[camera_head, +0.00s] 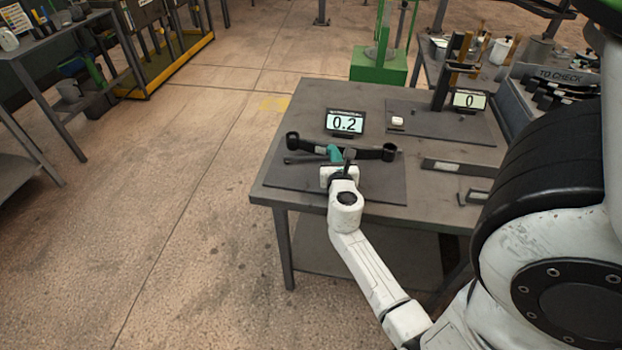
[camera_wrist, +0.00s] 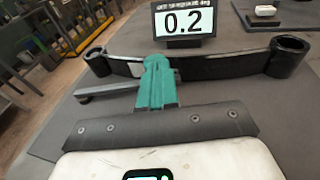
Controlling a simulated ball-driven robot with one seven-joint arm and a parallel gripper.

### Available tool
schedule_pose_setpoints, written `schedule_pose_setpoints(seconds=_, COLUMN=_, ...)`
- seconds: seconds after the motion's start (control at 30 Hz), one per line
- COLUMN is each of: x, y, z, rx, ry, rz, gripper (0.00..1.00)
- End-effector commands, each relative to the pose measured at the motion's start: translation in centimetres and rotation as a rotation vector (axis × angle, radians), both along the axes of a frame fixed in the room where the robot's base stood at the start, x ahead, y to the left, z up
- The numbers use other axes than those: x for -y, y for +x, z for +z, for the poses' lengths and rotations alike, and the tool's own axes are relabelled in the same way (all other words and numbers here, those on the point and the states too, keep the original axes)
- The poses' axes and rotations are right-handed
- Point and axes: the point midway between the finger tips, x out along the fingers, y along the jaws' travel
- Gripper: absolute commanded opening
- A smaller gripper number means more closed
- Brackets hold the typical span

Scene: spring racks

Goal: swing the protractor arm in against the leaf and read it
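The leaf (camera_head: 370,153) is a dark, shallow-curved strip with a round eye at each end, lying on a dark mat; it spans the wrist view (camera_wrist: 225,66). A slim dark bar (camera_head: 303,160), perhaps the protractor arm, lies on the near side of the leaf's left half. In the wrist view this bar (camera_wrist: 108,90) runs right to my teal fingers, where its end is hidden. My gripper (camera_wrist: 157,66) has its fingers together at the leaf's middle; whether they touch it or pinch anything is hidden. A display (camera_head: 345,122) behind the leaf reads 0.2.
A second display (camera_head: 469,99) reads 0 beside an upright stand on another mat. A small white block (camera_head: 397,121) sits near that mat's left edge. A flat dark bar (camera_head: 458,167) lies right of the leaf. A "TO CHECK" rack (camera_head: 558,76) stands at the bench's right.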

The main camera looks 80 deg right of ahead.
Motion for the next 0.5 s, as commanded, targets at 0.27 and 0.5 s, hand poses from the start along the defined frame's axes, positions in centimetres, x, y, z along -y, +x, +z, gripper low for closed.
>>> schedule_pose_setpoints(seconds=0.27, x=1.3, y=-0.1, z=0.1, rx=0.004, ry=-0.001, rz=-0.008, gripper=0.0)
schedule_pose_setpoints(seconds=0.5, x=1.5, y=-0.1, z=0.1, rx=0.005, ry=-0.001, rz=-0.009, gripper=0.0)
